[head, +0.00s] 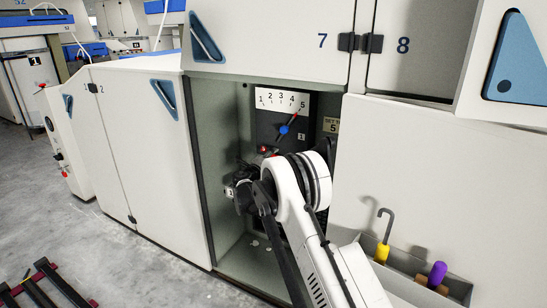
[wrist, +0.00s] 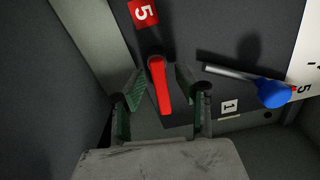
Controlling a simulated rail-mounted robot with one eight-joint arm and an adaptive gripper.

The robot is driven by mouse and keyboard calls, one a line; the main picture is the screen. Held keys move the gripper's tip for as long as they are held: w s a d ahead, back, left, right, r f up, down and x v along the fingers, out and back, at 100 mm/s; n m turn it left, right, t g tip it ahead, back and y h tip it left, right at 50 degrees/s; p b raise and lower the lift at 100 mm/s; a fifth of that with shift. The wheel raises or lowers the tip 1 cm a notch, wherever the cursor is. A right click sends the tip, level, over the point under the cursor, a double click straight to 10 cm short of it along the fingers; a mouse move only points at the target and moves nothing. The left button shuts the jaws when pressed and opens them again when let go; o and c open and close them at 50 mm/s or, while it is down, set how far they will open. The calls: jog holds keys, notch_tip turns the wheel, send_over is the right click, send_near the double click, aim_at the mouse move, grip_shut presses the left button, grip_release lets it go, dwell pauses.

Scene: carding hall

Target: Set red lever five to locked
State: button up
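The red lever (wrist: 159,82) is in the wrist view, below a red plate marked 5 (wrist: 143,12). My gripper (wrist: 160,78) is open, with one green-padded finger on each side of the lever. A gap shows on both sides, more clearly on the right. The lever's lower end lies near the gripper's palm. In the head view, my gripper (head: 245,182) is inside the open cabinet, partly hidden by my arm. A small red part (head: 264,150) shows just above it, but most of the lever is hidden there. I see no locked marking.
A blue knob (wrist: 273,94) with a rod stands right of the lever; the head view shows this knob (head: 283,130) under a dial plate (head: 282,101) numbered 1 to 5. Cabinet walls (head: 224,180) close in the sides. A tray (head: 400,268) holds tools at right.

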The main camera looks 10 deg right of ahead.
jog(key=v, duration=1.1)
jog(key=shift+s+a, duration=0.15)
jog(key=shift+a, duration=0.05)
jog(key=c, duration=0.4)
jog(key=shift+d+f+m, duration=0.1)
jog(key=shift+f+m, duration=0.05)
jog(key=shift+m, duration=0.25)
jog(key=c, duration=0.3)
jog(key=m, duration=0.1)
jog(key=f+m, duration=0.1)
jog(key=m, duration=0.1)
jog(key=shift+d, duration=0.2)
grip_shut()
jog(key=f+m, duration=0.1)
jog(key=m, duration=0.3)
jog(key=s+d+f+m+t+h, duration=0.1)
jog(key=m, duration=0.4)
jog(key=f+m+h, duration=0.1)
jog(key=f+m, duration=0.1)
jog(key=m, duration=0.3)
jog(key=shift+s+d+f+t+p, duration=0.1)
jog(key=shift+s+d+t+p, duration=0.05)
jog(key=shift+d+t+p, duration=0.25)
jog(key=b+x, duration=0.3)
jog(key=x, duration=0.7)
jog(key=shift+m, duration=0.3)
